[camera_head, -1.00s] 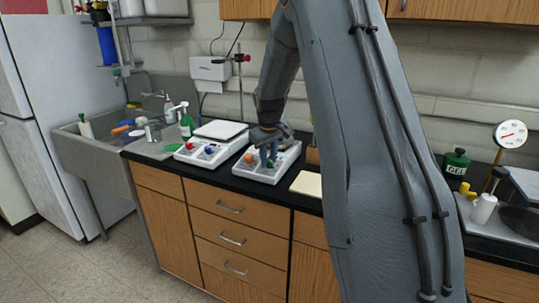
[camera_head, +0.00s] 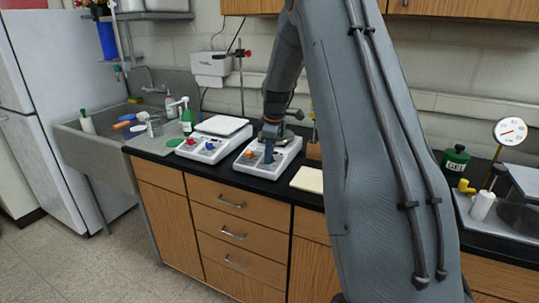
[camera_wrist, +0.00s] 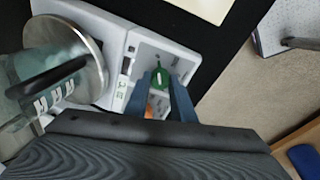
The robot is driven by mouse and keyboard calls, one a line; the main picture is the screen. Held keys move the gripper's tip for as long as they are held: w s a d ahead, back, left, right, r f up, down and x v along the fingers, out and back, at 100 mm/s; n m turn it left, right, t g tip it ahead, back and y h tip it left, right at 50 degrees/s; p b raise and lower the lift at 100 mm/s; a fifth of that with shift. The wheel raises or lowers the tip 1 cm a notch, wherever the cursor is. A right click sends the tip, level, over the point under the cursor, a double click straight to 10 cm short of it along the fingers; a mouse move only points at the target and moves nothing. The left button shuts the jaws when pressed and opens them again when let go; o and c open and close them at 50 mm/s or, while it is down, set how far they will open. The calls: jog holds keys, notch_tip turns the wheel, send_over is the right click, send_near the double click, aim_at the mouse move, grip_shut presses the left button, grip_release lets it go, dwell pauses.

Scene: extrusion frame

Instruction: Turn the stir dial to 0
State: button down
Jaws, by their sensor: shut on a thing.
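A white hotplate stirrer (camera_head: 246,165) stands on the black counter, with an orange dial (camera_head: 249,155) at its front left. It also shows in the wrist view (camera_wrist: 112,70), where a green dial (camera_wrist: 160,76) sits on its panel and the orange dial (camera_wrist: 154,106) lies partly hidden closer to my gripper. My gripper (camera_wrist: 159,84) has its blue fingers on both sides of the green dial and is shut on it. In the head view my gripper (camera_head: 268,158) comes down over the panel and hides the green dial. The dial markings are too small to read.
A round metal plate (camera_wrist: 88,45) and a glass vessel (camera_wrist: 30,95) are close to my gripper's left. A pale pad (camera_head: 308,180) lies to the right.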

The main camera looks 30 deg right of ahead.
jog(key=shift+r+n, duration=0.1)
jog(key=shift+n, duration=0.2)
jog(key=shift+d, duration=0.1)
jog(key=c, duration=1.5)
grip_release()
jog(key=b+v, duration=0.2)
jog(key=v, duration=0.5)
jog(key=shift+r+b, duration=0.3)
jog(key=shift+r, duration=0.05)
